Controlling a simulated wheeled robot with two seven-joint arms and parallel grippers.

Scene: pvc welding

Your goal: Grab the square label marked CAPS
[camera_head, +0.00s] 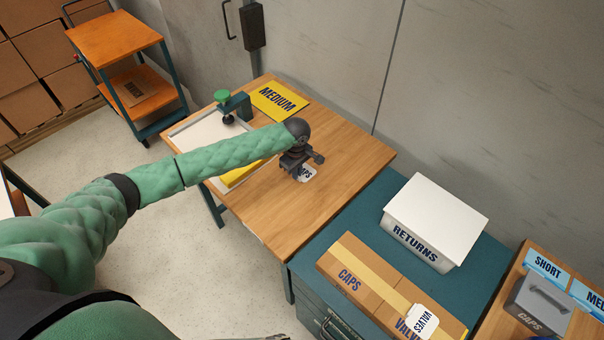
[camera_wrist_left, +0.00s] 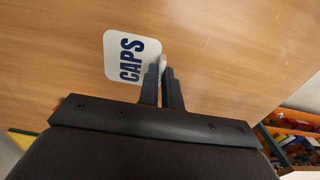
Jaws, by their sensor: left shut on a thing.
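The white, round-cornered square label marked CAPS (camera_wrist_left: 130,58) is over the wooden table top in the left wrist view. In the head view it shows partly (camera_head: 307,174), with the gripper covering the rest. My left gripper (camera_head: 297,166) is above the wooden table, its dark fingers pointing down at the label. In the left wrist view the fingers (camera_wrist_left: 165,72) are closed together on the label's right edge. I cannot tell whether the label is lifted off the table.
The wooden table (camera_head: 350,150) carries a yellow MEDIUM sign (camera_head: 280,99) and a green-knobbed clamp (camera_head: 223,98) at a white board. To the right, a teal cabinet (camera_head: 375,205) holds a RETURNS box (camera_head: 433,215) and a cardboard box marked CAPS and VALVES (camera_head: 375,280).

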